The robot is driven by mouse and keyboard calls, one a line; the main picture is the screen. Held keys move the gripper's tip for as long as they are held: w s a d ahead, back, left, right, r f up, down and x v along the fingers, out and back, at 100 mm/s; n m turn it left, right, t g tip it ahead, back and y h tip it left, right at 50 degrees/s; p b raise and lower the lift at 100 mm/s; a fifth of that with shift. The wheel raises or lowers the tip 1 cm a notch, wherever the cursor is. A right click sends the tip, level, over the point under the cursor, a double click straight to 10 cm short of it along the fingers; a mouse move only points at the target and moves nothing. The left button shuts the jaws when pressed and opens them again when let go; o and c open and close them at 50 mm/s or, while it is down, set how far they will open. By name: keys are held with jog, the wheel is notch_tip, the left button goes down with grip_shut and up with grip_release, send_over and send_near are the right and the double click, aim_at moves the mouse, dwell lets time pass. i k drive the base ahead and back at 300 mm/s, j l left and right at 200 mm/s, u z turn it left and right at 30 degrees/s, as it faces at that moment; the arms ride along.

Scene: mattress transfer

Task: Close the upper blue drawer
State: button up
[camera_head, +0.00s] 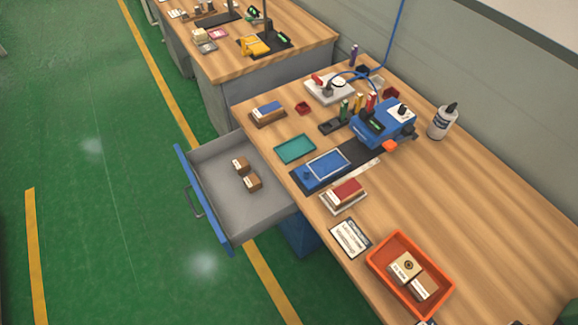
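The upper blue drawer (203,205) is pulled out from under the near wooden workbench. Its blue front panel faces left and carries a dark handle (194,203). The grey inside (262,196) is exposed and holds two small brown boxes, one (240,165) a little behind the other (252,182). A blue cabinet body (298,234) shows below the drawer, under the bench edge. My gripper is not in this view.
The workbench (480,215) holds an orange bin (380,285) with boxes, a blue device (383,122), a white bottle (442,121), and several small items. A second bench (300,35) stands behind. Green floor (85,150) with yellow lines is clear left of the drawer.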

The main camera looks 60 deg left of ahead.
aim_at(243, 216)
jog(key=k+u, duration=0.2)
jog(key=k, duration=0.15)
jog(key=k+j+u, duration=0.2)
jog(key=k, duration=0.15)
jog(key=u, duration=2)
jog(key=i+j+z, duration=0.1)
jog(key=i+z, duration=0.2)
jog(key=i+j+z, duration=0.15)
jog(key=z, duration=0.15)
